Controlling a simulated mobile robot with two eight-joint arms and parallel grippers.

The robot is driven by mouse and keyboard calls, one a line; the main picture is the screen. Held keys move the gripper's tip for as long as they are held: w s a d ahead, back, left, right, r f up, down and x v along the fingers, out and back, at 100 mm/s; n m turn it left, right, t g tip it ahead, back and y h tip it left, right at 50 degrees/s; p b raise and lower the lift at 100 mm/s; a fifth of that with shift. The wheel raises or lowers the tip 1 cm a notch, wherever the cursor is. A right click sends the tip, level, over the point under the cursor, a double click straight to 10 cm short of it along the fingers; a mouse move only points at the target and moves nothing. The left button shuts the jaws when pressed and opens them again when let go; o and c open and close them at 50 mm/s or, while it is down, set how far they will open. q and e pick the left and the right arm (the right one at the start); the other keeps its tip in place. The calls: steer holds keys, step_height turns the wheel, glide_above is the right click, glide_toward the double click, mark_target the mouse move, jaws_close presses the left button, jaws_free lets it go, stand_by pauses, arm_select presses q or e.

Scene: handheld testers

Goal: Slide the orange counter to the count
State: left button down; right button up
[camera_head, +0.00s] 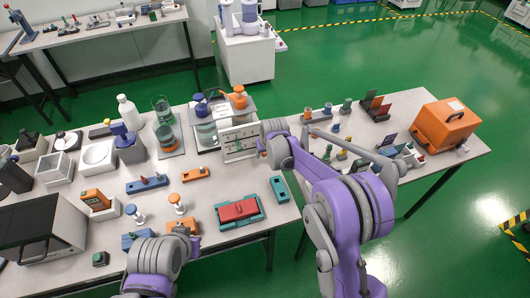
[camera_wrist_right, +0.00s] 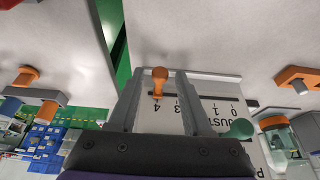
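The orange counter (camera_wrist_right: 158,82) is a small upright knob on a white panel (camera_wrist_right: 205,118) printed with a row of digits. In the right wrist view the digits appear upside down, and the counter is by the 4. My right gripper (camera_wrist_right: 158,76) is open, with one finger on each side of the counter and gaps showing. In the head view the white panel (camera_head: 236,133) stands near the table's right edge, and my right gripper (camera_head: 263,143) is at its right end. My left arm's end (camera_head: 165,252) is low at left; its fingers are not clear.
A green knob (camera_wrist_right: 240,128) sits on the panel beside my right finger. Pump bottles (camera_head: 238,97) stand behind the panel. A red and teal case (camera_head: 239,211) lies in front. A second table with an orange box (camera_head: 445,125) is at right, across a gap.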

jaws_close()
stand_by(1.2)
